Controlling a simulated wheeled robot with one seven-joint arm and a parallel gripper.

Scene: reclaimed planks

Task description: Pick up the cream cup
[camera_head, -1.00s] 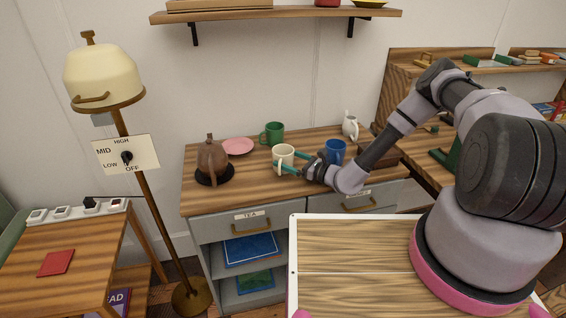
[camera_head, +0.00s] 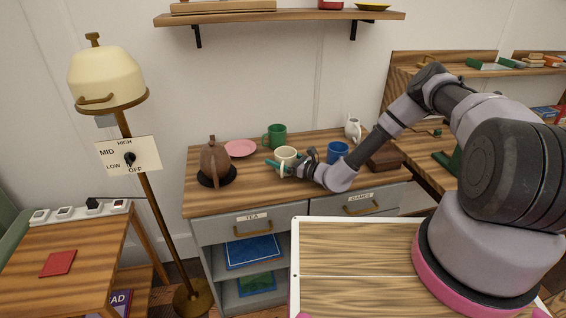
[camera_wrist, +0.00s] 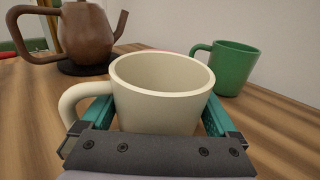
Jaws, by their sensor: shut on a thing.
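The cream cup (camera_head: 285,155) is upright at the middle of the cabinet top (camera_head: 255,190) in the head view. It fills the middle of the wrist view (camera_wrist: 162,90), with its handle to the left. My gripper (camera_head: 284,167) is shut on the cup, with one teal finger on each side of its body. The wrist view also shows my gripper (camera_wrist: 160,115) around the cup. The lower part of the cup is hidden behind the gripper. I cannot tell whether its base touches the wood.
A green mug (camera_head: 277,135) stands just behind the cup, and a blue mug (camera_head: 338,152) stands to its right. A pink plate (camera_head: 240,148), a brown teapot (camera_head: 215,160) and a white jug (camera_head: 353,128) are also on the cabinet. A wooden box (camera_head: 385,159) lies right of the blue mug.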

